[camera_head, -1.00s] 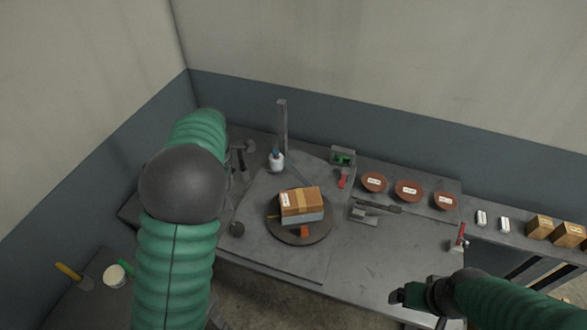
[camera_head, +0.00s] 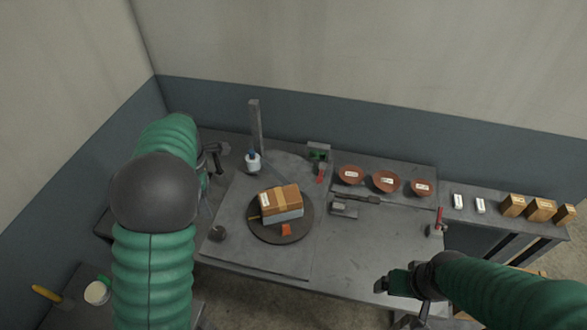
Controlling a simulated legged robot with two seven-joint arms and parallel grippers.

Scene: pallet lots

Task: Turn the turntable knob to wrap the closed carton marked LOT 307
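A tan carton (camera_head: 279,196) with a white label sits on the dark round turntable (camera_head: 268,236). Its lower part looks grey; the label is too small to read. An orange tab (camera_head: 286,230) shows at the turntable's front. A small dark round knob (camera_head: 217,233) stands on the grey plate left of the turntable. My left gripper (camera_head: 220,150) appears behind my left arm, at the back left of the plate, away from the knob; its fingers are unclear. My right gripper (camera_head: 393,284) is over the bench's front right edge, far from the carton; its finger gap is unclear.
A post (camera_head: 256,128) and a white bottle-like item (camera_head: 253,162) stand behind the turntable. Several brown bowls (camera_head: 386,181) sit at the back right. A red-handled clamp (camera_head: 438,222) is at the right. Small cartons (camera_head: 541,210) line the right shelf. The bench's middle right is clear.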

